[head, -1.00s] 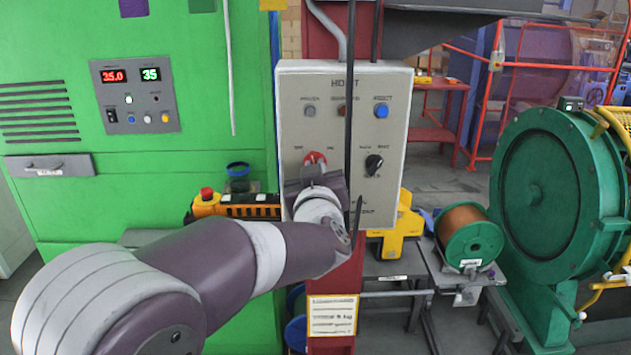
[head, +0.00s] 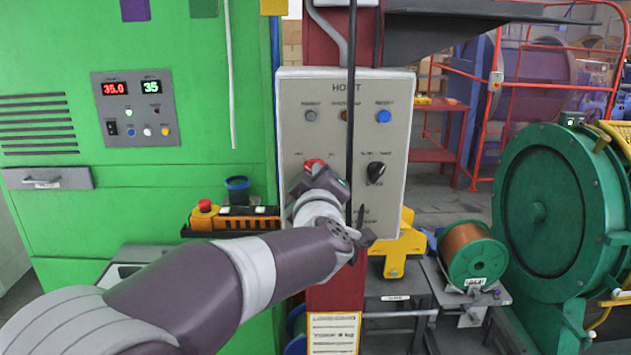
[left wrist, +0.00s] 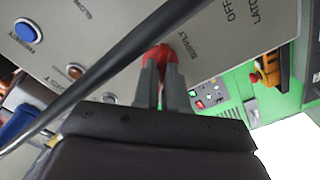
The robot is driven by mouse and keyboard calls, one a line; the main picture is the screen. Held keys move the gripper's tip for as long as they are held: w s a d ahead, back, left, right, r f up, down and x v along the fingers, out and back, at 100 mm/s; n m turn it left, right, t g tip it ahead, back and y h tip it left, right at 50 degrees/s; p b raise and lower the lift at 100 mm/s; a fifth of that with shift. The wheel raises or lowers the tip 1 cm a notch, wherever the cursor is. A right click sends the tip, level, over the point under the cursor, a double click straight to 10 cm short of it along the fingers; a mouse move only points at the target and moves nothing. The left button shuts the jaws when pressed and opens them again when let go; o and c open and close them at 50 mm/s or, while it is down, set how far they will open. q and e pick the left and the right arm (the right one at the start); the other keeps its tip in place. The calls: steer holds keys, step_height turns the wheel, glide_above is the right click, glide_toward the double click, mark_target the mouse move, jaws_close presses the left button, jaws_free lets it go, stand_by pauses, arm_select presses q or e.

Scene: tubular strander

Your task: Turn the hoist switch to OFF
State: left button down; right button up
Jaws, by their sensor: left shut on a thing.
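The grey hoist panel (head: 392,140) faces me on a red column. Its red switch knob (head: 314,163) is at the lower left of the panel, mostly covered by my gripper. My left gripper (head: 317,176) is on the red knob, its jaws against the panel side. In the left wrist view the two fingers (left wrist: 160,72) are shut on the red knob (left wrist: 161,51). The words SUPPLY and OFF are printed beside the knob there. The knob's exact pointing direction is hidden by the fingers. My right gripper is not in view.
A black selector (head: 376,170) sits right of the red knob, with a blue button (head: 383,116) above. A dark cable (head: 350,100) hangs before the panel. An orange box with a red stop button (head: 205,206) is at left. A copper spool (head: 470,253) stands at right.

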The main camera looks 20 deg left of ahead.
arm_select(q)
steer(key=shift+f, duration=0.1)
stand_by(0.3)
steer(key=c, duration=1.2)
jaws_free()
steer(key=shift+w, duration=0.1)
steer(key=v, duration=1.2)
steer(key=shift+s+d+b, duration=0.1)
steer(key=shift+s+b, duration=0.2)
steer(key=shift+s, duration=0.05)
steer(key=shift+d, duration=0.1)
